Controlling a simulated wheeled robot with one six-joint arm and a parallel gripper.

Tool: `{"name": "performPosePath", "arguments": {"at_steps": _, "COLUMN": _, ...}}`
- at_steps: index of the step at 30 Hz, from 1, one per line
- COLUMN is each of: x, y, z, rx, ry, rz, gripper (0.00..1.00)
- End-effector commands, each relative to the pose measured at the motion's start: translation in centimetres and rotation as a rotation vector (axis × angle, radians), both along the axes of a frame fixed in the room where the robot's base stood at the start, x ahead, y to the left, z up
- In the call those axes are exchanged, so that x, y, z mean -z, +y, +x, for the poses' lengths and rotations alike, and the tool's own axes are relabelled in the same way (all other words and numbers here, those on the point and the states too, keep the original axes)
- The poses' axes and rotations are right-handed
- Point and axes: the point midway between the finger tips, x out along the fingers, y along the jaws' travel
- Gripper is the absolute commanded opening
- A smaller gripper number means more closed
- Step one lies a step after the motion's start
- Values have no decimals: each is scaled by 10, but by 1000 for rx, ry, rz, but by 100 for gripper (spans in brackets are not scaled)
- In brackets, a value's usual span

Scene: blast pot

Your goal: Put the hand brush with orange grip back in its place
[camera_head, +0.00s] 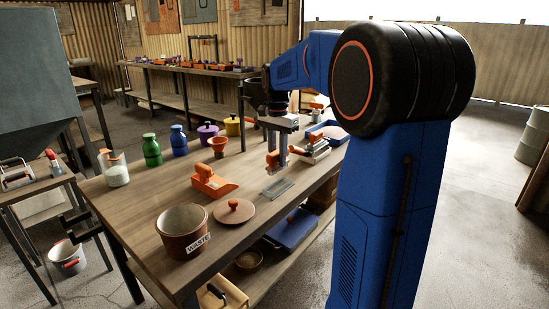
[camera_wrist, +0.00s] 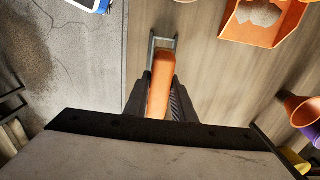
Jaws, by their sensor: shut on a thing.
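My gripper (camera_head: 277,155) is above the right part of the workbench, pointing down. It is shut on the orange grip of the hand brush (camera_head: 272,160). In the wrist view the orange grip (camera_wrist: 159,96) stands between the two dark fingers (camera_wrist: 160,100). The brush's lower part is hard to make out. A small grey metal frame (camera_head: 277,188) lies on the bench just below and in front of the gripper. In the wrist view the frame (camera_wrist: 153,45) shows just past the end of the grip. I cannot tell whether the brush touches it.
An orange scoop (camera_head: 212,182), a round lid (camera_head: 234,211) and a WASTE pot (camera_head: 183,232) stand left of the frame. A tool with an orange handle (camera_head: 312,150) and a blue tray (camera_head: 327,134) are close on the right. The bench edge is near.

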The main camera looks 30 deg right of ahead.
Motion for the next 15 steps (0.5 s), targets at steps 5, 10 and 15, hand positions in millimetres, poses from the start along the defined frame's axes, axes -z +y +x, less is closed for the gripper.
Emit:
{"name": "performPosePath", "arguments": {"at_steps": 5, "x": 0, "y": 0, "z": 0, "rx": -1, "ry": -1, "rz": 0, "gripper": 0}}
{"name": "performPosePath", "arguments": {"at_steps": 10, "x": 4, "y": 0, "z": 0, "rx": -1, "ry": 0, "rz": 1, "gripper": 0}}
{"name": "performPosePath", "arguments": {"at_steps": 15, "x": 14, "y": 0, "z": 0, "rx": -2, "ry": 0, "rz": 0, "gripper": 0}}
